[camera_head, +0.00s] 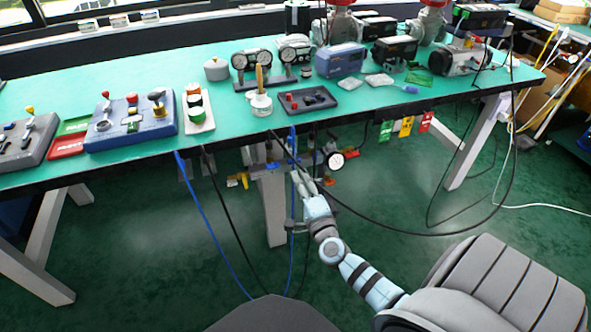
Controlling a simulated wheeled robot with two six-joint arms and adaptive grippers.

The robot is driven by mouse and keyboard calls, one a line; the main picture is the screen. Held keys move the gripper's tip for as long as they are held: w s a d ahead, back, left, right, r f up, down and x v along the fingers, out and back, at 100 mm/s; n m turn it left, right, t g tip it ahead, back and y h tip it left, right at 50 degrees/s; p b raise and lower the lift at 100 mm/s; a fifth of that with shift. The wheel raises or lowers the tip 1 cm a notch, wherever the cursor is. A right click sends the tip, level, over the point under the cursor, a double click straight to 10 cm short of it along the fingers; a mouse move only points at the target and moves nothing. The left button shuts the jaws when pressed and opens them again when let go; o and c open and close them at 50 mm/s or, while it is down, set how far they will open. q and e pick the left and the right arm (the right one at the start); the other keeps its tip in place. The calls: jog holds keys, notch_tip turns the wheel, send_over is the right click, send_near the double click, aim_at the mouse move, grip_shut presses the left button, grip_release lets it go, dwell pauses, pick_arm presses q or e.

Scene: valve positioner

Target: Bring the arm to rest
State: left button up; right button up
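My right arm reaches up from the lower right. Its gripper (302,181) is low, in front of the workbench (110,82) and below its front edge. It is close to the valve fittings and pressure gauge (336,161) mounted under the edge, and overlaps them in the picture. The fingers are small and blend with the fittings, so I cannot tell whether they are open or touch anything. No held object shows. My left gripper and arm are out of view.
Control boxes with levers (131,122) stand at the bench's left. Twin gauges (252,62), a black tray (305,100) and a blue-grey positioner box (341,60) are mid-bench. Blue and black hoses hang below the edge near my arm.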

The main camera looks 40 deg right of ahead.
jog(key=shift+s+a, duration=0.1)
jog(key=shift+s, duration=0.15)
dwell(0.3)
